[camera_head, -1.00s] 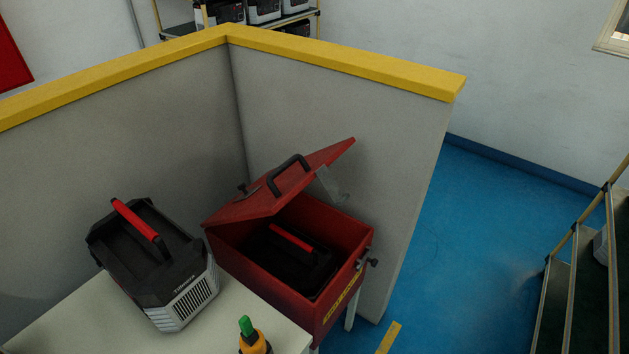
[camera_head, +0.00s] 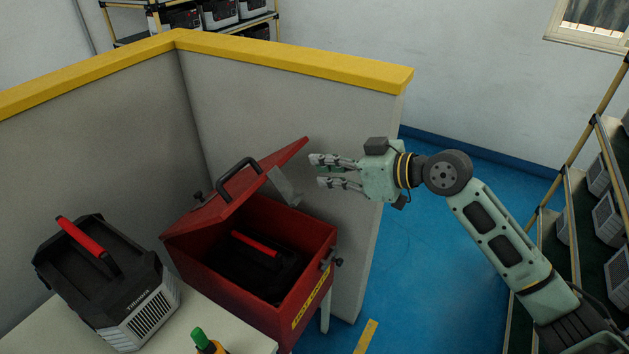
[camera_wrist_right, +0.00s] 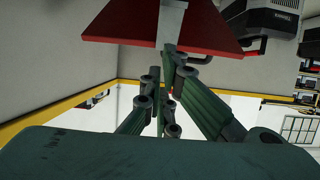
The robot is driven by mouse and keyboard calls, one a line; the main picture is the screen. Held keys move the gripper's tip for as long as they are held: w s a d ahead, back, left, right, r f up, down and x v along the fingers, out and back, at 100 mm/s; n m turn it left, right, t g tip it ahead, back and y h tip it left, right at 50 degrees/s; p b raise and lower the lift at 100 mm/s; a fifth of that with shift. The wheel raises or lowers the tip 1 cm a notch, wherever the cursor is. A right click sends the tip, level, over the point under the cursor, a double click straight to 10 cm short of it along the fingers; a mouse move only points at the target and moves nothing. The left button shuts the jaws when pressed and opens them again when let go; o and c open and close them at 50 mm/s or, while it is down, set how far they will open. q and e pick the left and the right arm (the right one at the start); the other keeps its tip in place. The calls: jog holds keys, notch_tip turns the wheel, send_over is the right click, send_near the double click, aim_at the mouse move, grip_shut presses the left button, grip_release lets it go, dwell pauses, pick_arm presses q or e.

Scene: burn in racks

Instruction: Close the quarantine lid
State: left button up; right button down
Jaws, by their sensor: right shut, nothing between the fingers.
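The red quarantine box (camera_head: 250,308) stands beside the white table. Its red lid (camera_head: 236,190) is tilted partly open, with a black handle (camera_head: 240,178) on top and a metal bracket (camera_head: 285,188) under its raised edge. A black unit with a red handle (camera_head: 255,246) sits inside the box. My right gripper (camera_head: 318,172) is shut and empty, just right of the lid's raised edge and apart from it in the head view. In the right wrist view the lid (camera_wrist_right: 150,25) shows beyond my fingers (camera_wrist_right: 165,95). My left gripper is not in view.
A black and grey unit (camera_head: 115,285) stands on the white table (camera_head: 40,335), with a green-topped bottle (camera_head: 203,340) near it. A grey partition with a yellow top (camera_head: 290,55) stands behind the box. A rack (camera_head: 570,200) is at right; blue floor (camera_head: 415,250) lies between.

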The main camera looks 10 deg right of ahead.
jog(key=p, duration=0.4)
send_over(285, 182)
jog(key=f, duration=0.2)
jog(key=s+f, duration=0.1)
jog(key=shift+d, duration=0.4)
jog(key=d+f, duration=0.1)
jog(key=s+f, duration=0.1)
jog(key=shift+d+f+p, duration=0.35)
jog(key=shift+d+p, duration=0.05)
jog(key=shift+s+d+f, duration=0.2)
jog(key=shift+d+f, duration=0.1)
jog(key=shift+a, duration=0.1)
jog(key=shift+f, duration=0.15)
